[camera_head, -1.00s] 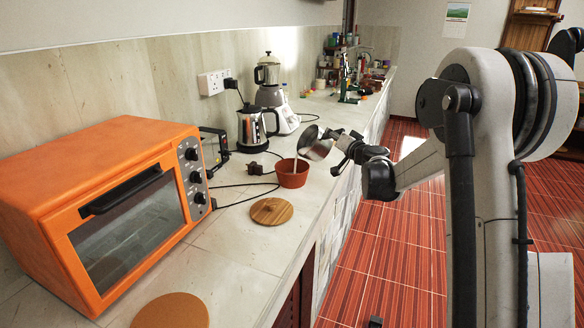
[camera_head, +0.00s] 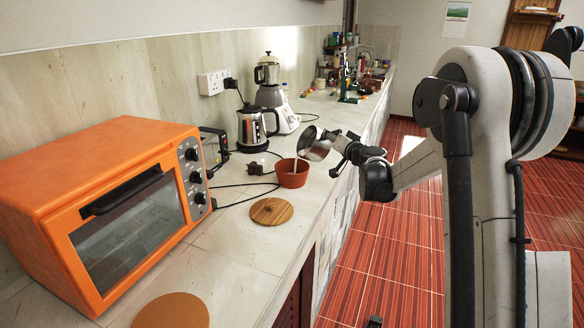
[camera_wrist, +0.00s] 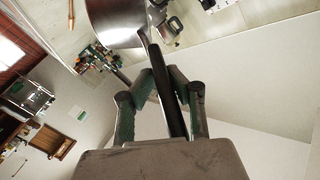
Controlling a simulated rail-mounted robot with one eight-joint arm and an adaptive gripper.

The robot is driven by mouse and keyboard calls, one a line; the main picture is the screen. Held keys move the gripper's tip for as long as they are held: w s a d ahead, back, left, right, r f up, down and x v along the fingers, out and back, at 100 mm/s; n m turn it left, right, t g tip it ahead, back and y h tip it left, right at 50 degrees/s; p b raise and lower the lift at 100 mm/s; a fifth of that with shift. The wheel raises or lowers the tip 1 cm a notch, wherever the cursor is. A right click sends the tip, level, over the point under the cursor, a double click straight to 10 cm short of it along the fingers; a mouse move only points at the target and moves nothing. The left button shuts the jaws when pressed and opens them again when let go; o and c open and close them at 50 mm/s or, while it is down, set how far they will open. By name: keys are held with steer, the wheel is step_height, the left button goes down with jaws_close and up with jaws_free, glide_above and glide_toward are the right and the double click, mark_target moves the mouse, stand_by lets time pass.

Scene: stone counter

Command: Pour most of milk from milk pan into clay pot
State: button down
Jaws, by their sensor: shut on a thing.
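The milk pan (camera_head: 314,143) is a shiny metal pan, tilted with its mouth to the left, over the right rim of the clay pot. A thin white stream of milk (camera_head: 296,161) runs from its lip into the clay pot. The clay pot (camera_head: 293,179) is reddish brown and stands on the counter; its inside is mostly hidden. My gripper (camera_head: 348,148) is shut on the pan's handle, to the right of the pot. In the wrist view the dark handle (camera_wrist: 166,85) passes between the fingers, and the pan (camera_wrist: 115,22) shows at the top.
A wooden lid (camera_head: 271,211) lies on the counter in front of the pot. A kettle (camera_head: 252,128), a blender (camera_head: 272,95) and a black plug with cable (camera_head: 256,168) are behind it. An orange oven (camera_head: 125,200) stands at left. The counter edge is right of the pot.

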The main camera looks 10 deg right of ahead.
steer(key=shift+s+a+f+n+p, duration=0.1)
steer(key=shift+a+f+n+p, duration=0.2)
steer(key=shift+a+n, duration=0.45)
steer(key=shift+a+f+n+p, duration=0.15)
steer(key=shift+a+n+p, duration=0.15)
steer(key=shift+a+n, duration=0.4)
stand_by(2.0)
